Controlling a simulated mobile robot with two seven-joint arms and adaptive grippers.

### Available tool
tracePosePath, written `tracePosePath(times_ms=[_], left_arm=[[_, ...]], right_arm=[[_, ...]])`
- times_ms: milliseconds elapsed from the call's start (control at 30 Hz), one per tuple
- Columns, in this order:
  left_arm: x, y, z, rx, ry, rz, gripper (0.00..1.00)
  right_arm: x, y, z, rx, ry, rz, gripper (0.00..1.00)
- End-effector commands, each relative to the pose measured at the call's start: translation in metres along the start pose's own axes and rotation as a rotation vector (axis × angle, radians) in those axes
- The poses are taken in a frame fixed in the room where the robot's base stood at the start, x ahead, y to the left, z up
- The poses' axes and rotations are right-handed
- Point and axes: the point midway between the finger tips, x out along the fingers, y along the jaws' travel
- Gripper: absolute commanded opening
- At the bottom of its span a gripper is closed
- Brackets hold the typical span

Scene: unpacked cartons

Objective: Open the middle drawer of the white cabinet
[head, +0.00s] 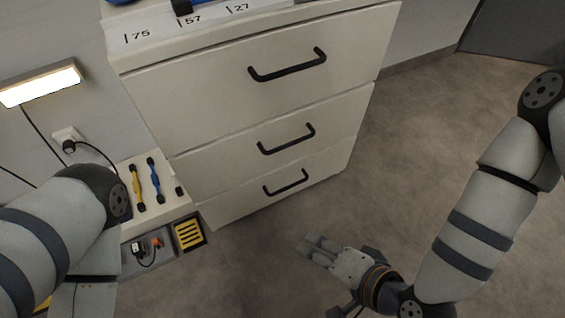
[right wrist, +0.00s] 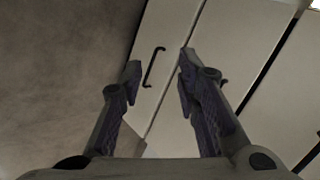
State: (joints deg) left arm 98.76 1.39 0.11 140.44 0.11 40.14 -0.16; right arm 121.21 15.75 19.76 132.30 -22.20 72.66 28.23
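The white cabinet (head: 136,62) has three drawers, each with a black bar handle. The middle drawer (head: 225,160) looks closed, and its handle (head: 287,143) is in plain view. My right gripper (head: 318,246) is low in front of the cabinet, apart from it, below and right of the bottom handle (head: 286,186). In the right wrist view its two fingers (right wrist: 160,72) are apart with nothing held. The bottom handle (right wrist: 152,67) appears between them there; the middle handle (right wrist: 223,82) is mostly hidden behind the right finger. My left arm shows at the left, but its gripper is not visible.
The top drawer (head: 190,100) also looks closed. Left of the cabinet is a low surface with a yellow tool (head: 136,186), a blue tool (head: 154,178) and a yellow-and-black slotted item (head: 189,234). The floor (head: 420,130) right of the cabinet is clear.

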Motion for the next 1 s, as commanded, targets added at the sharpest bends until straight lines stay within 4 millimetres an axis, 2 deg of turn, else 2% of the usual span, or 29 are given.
tracePosePath(times_ms=[33, 100, 200, 300, 467, 800, 1000], left_arm=[[0.038, 0.0, -0.014, 0.002, -0.056, -0.001, 0.4], [0.061, 0.001, -0.024, 0.005, -0.094, -0.002, 0.4], [0.082, 0.001, -0.032, 0.007, -0.128, -0.003, 0.4], [0.089, 0.001, -0.035, 0.008, -0.141, -0.004, 0.4], [0.092, 0.001, -0.035, 0.01, -0.152, -0.004, 0.4], [0.115, 0.0, -0.039, 0.016, -0.212, -0.007, 0.4], [0.12, 0.0, -0.041, 0.018, -0.219, -0.007, 0.4]], right_arm=[[0.044, 0.004, -0.018, 0.074, 0.062, -0.096, 0.3], [0.07, -0.021, -0.051, 0.164, 0.151, -0.252, 0.3], [0.085, -0.049, -0.087, 0.255, 0.235, -0.423, 0.3], [0.086, -0.066, -0.107, 0.299, 0.275, -0.519, 0.3], [0.095, -0.083, -0.118, 0.307, 0.285, -0.551, 0.3], [0.163, -0.118, -0.144, 0.305, 0.284, -0.543, 0.3], [0.178, -0.129, -0.151, 0.306, 0.283, -0.542, 0.3]])
